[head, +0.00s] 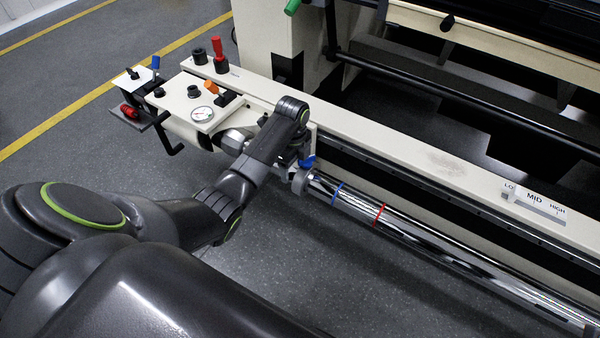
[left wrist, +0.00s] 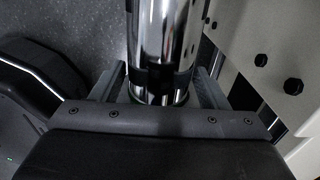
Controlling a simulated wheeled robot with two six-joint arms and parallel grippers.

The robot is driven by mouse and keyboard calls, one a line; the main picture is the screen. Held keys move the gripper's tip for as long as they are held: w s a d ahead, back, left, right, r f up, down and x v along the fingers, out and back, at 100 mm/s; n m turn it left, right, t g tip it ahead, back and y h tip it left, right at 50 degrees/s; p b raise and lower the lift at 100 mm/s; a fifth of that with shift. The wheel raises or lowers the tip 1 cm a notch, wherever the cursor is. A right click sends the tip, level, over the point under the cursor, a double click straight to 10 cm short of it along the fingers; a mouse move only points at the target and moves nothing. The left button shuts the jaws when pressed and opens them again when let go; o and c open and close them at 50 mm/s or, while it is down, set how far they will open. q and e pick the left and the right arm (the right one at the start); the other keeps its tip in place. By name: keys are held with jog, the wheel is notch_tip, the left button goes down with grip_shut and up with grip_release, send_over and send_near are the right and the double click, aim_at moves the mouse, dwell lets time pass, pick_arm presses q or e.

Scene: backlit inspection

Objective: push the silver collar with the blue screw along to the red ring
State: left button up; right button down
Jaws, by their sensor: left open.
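The silver collar (head: 300,181) sits around the polished bar (head: 455,254) near its left end, with the blue screw (head: 307,162) at its top. The red ring (head: 379,215) is a thin band around the bar, farther right. My left gripper (head: 284,164) is just left of the collar, partly hidden behind its own wrist. In the left wrist view my left gripper (left wrist: 161,88) is open, with one finger on each side of the bar (left wrist: 158,35). I cannot tell whether it touches the collar. My right gripper is not in view.
A blue ring (head: 337,193) marks the bar between the collar and the red ring. A cream machine rail (head: 400,150) runs alongside behind the bar. A LO/MID/HIGH label (head: 534,199) is at right. Floor in front is clear.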

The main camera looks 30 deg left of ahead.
aim_at(319, 177)
pick_arm(q)
jog(key=shift+s+d+f+p, duration=0.15)
jog(key=shift+d+p, duration=0.3)
jog(key=shift+d, duration=0.35)
jog(key=shift+d, duration=0.15)
jog(key=shift+d+p, duration=0.3)
jog(key=shift+d, duration=0.1)
jog(key=shift+d, duration=0.15)
jog(key=shift+s+d+p, duration=0.15)
jog(key=shift+d+p, duration=0.4)
jog(key=shift+d, duration=0.25)
jog(key=shift+d+p, duration=0.3)
jog(key=shift+d, duration=0.2)
jog(key=shift+d, duration=0.25)
jog(key=shift+s+d+p, duration=0.1)
jog(key=shift+d+p, duration=0.35)
jog(key=shift+d, duration=0.25)
jog(key=shift+d, duration=0.5)
